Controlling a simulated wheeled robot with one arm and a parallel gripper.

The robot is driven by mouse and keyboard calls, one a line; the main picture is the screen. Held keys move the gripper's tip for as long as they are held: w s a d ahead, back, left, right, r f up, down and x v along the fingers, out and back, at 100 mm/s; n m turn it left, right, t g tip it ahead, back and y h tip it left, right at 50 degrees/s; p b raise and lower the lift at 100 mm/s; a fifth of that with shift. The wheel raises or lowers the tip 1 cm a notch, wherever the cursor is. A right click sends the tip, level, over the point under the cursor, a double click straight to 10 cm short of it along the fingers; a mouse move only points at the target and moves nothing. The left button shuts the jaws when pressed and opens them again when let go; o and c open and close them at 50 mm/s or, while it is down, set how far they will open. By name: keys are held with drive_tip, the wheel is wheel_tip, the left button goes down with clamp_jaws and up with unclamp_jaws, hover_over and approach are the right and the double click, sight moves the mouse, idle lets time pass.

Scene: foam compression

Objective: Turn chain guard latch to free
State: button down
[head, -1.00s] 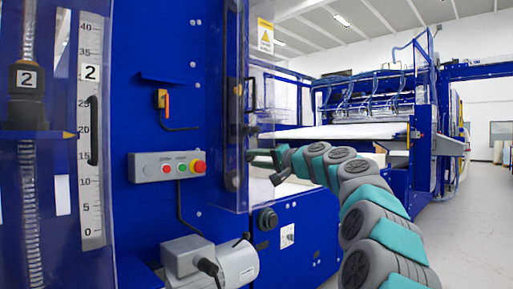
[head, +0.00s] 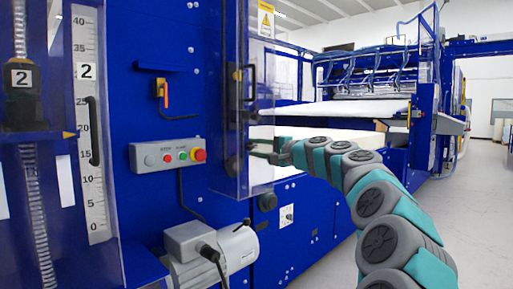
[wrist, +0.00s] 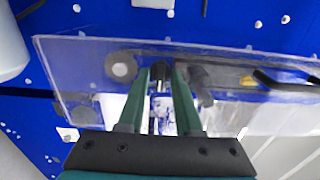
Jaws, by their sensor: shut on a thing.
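The chain guard is a clear panel (head: 228,110) on the blue machine; it also fills much of the wrist view (wrist: 85,62). My gripper (head: 255,149) is at the guard's lower right edge in the head view. In the wrist view my gripper's green fingers (wrist: 162,76) are shut around a small dark latch (wrist: 159,78) near the middle of the guard. The fingers hide part of the latch, and its exact angle is hard to tell.
A grey button box (head: 168,155) sits left of the guard, with a grey motor (head: 225,250) below. A black handle (wrist: 285,80) is on the guard right of the fingers. Open floor (head: 480,230) lies to the right.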

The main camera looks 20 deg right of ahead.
drive_tip(key=shift+d, duration=0.1)
drive_tip(key=c, duration=0.9)
unclamp_jaws()
drive_tip(key=shift+b+v, duration=0.55)
drive_tip(key=shift+v, duration=3.35)
